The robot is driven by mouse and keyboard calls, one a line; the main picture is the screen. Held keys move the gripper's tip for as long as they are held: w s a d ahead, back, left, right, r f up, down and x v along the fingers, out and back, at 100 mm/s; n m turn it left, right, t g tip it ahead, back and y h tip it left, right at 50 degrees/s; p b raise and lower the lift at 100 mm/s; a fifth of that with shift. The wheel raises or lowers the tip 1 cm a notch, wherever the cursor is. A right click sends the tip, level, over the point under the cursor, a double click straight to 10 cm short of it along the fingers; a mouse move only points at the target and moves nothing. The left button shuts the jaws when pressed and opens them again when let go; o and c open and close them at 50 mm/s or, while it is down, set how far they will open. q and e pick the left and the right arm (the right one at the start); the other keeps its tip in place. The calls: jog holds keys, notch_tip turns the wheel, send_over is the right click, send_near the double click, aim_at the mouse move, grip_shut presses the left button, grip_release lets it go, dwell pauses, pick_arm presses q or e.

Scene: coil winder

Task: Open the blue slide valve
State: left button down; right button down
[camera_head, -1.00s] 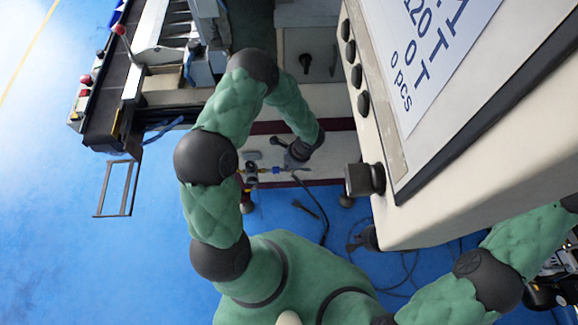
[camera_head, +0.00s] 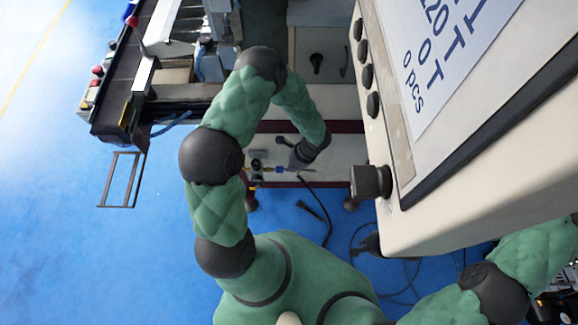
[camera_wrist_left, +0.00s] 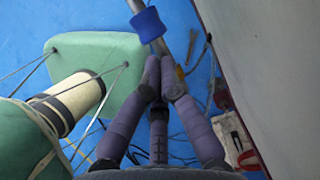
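The blue slide valve (camera_head: 279,170) sits on a thin pipe beside the beige machine base in the head view. In the left wrist view, the blue sleeve (camera_wrist_left: 148,24) is around a grey pipe at the top. My left gripper (camera_head: 299,160) is close by it in the head view, mostly hidden by its own wrist. In the left wrist view, the purple fingertips (camera_wrist_left: 161,75) of that gripper are together with nothing visible between them, just below the blue sleeve and apparently apart from it. My right gripper is outside the view; only its green arm shows.
A large beige panel (camera_head: 480,185) with black knobs stands to the right of my left arm. A conveyor-like machine (camera_head: 120,105) is at the upper left. Black cables (camera_head: 318,213) lie on the blue floor (camera_head: 70,240). The floor at left is clear.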

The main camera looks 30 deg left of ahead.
pick_arm(q)
jog(key=w+d+p+v, duration=0.1)
jog(key=p+v, duration=0.3)
jog(key=v, duration=0.6)
jog(key=shift+d, duration=0.4)
